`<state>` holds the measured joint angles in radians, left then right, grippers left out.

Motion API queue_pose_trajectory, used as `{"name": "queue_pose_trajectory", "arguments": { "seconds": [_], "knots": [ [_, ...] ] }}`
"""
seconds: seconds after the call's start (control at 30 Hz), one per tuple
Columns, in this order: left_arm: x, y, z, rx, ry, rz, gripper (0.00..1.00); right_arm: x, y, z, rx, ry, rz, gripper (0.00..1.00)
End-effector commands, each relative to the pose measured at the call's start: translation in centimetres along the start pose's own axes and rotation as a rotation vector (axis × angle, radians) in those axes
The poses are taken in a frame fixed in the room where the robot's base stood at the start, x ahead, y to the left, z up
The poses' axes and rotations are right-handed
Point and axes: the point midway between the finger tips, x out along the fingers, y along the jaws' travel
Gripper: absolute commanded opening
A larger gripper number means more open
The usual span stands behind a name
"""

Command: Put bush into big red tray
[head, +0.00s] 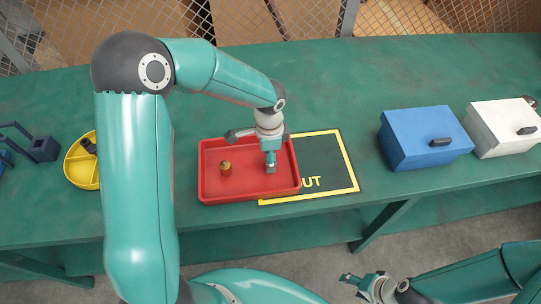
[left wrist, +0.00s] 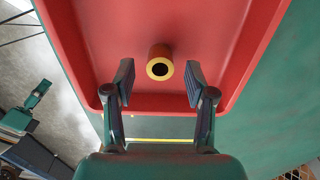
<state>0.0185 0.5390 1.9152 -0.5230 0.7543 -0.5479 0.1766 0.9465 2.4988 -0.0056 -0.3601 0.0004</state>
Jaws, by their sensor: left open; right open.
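The bush (head: 226,169), a small orange-brown cylinder with a yellowish top, stands upright inside the big red tray (head: 235,198), left of its middle. In the left wrist view the bush (left wrist: 160,62) shows as an orange ring with a dark hole, on the floor of the red tray (left wrist: 232,40). My left gripper (head: 270,168) is over the tray, right of the bush, pointing down. Its open fingers (left wrist: 160,80) appear on either side of the bush in the wrist view, not touching it. My right gripper (head: 357,285) is open and empty, low in front of the table.
The tray overlaps a yellow-bordered dark mat (head: 330,165) on the green table (head: 330,75). A yellow divided bowl (head: 80,168) with a dark part stands at left. A blue box (head: 425,138) and a white box (head: 505,125) stand at right. A mesh fence runs behind.

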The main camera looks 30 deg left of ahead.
Motion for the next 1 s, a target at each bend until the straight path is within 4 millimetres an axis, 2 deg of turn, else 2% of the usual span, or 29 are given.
{"name": "queue_pose_trajectory", "arguments": {
  "seconds": [0.17, 0.4, 0.6, 0.8, 1.0],
  "knots": [
    [-2.4, -0.1, -0.1, 0.0, 0.003, -0.005, 0.55, -0.2, -0.1, 0.0, 0.0, 0.0, 0.0, 0.57],
    [-7.4, -0.1, -0.1, 0.0, 0.004, -0.006, 0.55, -0.4, -0.1, 0.0, 0.0, 0.0, 0.0, 0.57],
    [-10.6, -0.1, -0.1, 0.001, 0.002, -0.004, 0.55, -0.6, -0.2, 0.0, 0.0, 0.0, 0.0, 0.57],
    [-11.9, -0.1, -0.1, 0.0, 0.001, -0.003, 0.55, -0.6, -0.2, 0.0, 0.0, 0.0, 0.0, 0.57],
    [-12.0, 0.0, -0.1, 0.0, 0.001, -0.002, 0.55, -0.6, -0.2, 0.0, 0.0, 0.0, 0.0, 0.57]
  ]
}}
